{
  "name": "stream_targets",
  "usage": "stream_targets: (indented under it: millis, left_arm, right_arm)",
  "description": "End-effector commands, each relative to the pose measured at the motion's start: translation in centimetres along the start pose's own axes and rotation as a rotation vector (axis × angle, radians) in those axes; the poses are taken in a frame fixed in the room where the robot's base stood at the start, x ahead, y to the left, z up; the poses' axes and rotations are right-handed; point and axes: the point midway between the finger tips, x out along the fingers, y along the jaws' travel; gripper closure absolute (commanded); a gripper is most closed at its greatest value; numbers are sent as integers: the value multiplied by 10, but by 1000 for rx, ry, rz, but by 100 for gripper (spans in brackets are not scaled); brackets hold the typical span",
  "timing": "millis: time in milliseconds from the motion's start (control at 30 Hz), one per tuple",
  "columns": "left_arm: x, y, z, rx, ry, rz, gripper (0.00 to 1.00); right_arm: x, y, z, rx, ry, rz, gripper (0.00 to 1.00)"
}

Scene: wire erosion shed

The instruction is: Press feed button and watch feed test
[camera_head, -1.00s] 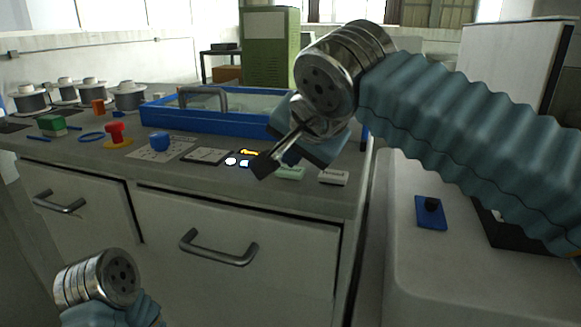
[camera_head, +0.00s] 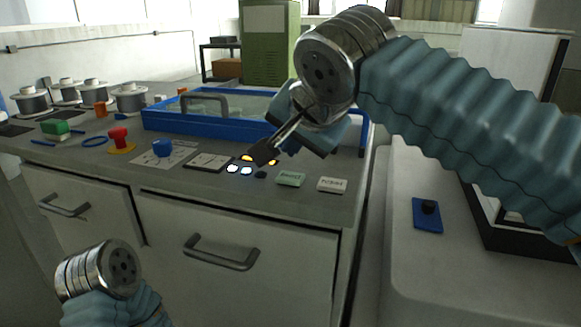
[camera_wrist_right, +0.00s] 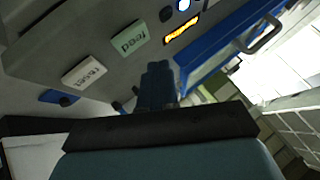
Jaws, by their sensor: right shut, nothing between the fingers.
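The pale green feed button (camera_head: 290,179) sits near the front edge of the bench, with its label readable in the right wrist view (camera_wrist_right: 130,37). My right gripper (camera_head: 262,153) is shut and empty, above the panel, up and to the left of the feed button in the head view. Its fingers also show in the right wrist view (camera_wrist_right: 158,75), apart from the button. Two lamps (camera_head: 240,170) glow white and a third beside them (camera_head: 261,175) is dark. A yellow lit display (camera_head: 247,158) is partly hidden by the fingers. My left gripper is out of view; only its arm shows.
A white reset button (camera_head: 332,185) is right of the feed button. A blue-rimmed tank (camera_head: 200,126) stands behind the panel.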

Motion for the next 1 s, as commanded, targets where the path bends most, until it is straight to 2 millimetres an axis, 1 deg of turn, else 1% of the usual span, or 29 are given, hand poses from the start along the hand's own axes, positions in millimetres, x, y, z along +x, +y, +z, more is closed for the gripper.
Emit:
stream_targets:
  millis: [33,300,1000]
  left_arm:
    - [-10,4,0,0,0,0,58]
    - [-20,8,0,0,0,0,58]
    - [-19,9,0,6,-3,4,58]
  right_arm:
    - [-8,-6,-6,0,0,0,100]
    - [-22,-16,-16,-1,0,0,100]
    - [-22,-16,-15,-1,0,0,100]
